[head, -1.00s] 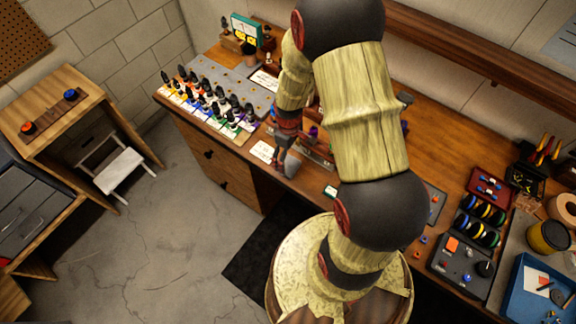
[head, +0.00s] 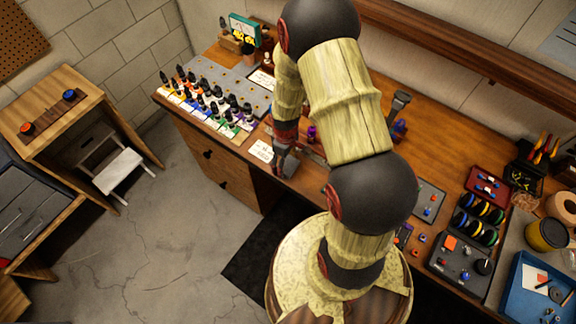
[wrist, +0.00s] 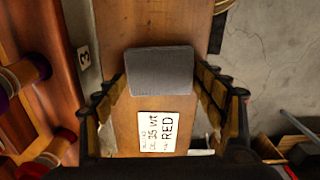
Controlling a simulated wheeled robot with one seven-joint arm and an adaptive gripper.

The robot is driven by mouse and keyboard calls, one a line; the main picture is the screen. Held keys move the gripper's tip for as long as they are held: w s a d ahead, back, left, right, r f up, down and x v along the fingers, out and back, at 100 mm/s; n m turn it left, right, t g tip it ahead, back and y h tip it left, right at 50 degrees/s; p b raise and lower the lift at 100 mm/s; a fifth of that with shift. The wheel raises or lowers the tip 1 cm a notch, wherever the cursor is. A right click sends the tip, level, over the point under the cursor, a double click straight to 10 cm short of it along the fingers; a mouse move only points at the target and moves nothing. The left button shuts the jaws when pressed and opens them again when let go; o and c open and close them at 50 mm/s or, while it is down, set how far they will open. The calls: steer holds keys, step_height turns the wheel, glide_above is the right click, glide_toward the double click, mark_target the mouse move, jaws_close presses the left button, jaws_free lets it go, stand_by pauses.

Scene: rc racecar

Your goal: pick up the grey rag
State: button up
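The grey rag (wrist: 160,72) is a small flat rectangular pad in the wrist view, on the brown wood near the desk's front edge. My gripper (wrist: 160,88) is open, with one finger to the left and one to the right of the rag. The fingertips look close to its side edges; I cannot tell whether they touch. In the head view my gripper (head: 284,160) is low over the desk's front edge, and I cannot clearly tell the rag from it there.
Several dark bottles (head: 215,100) stand on the desk (head: 470,150) to the left. A blue tray (head: 535,290) is at the far right. The floor (head: 170,240) is clear.

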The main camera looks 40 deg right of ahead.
steer(key=c, duration=0.5)
steer(key=shift+r, duration=0.1)
steer(key=shift+c, duration=0.2)
steer(key=shift+r, duration=0.55)
steer(key=s+a+r, duration=0.3)
steer(key=s+r, duration=0.8)
steer(key=s, duration=0.2)
steer(key=shift+s+a+r, duration=0.25)
steer(key=shift+s+r, duration=0.1)
steer(key=shift+r, duration=0.05)
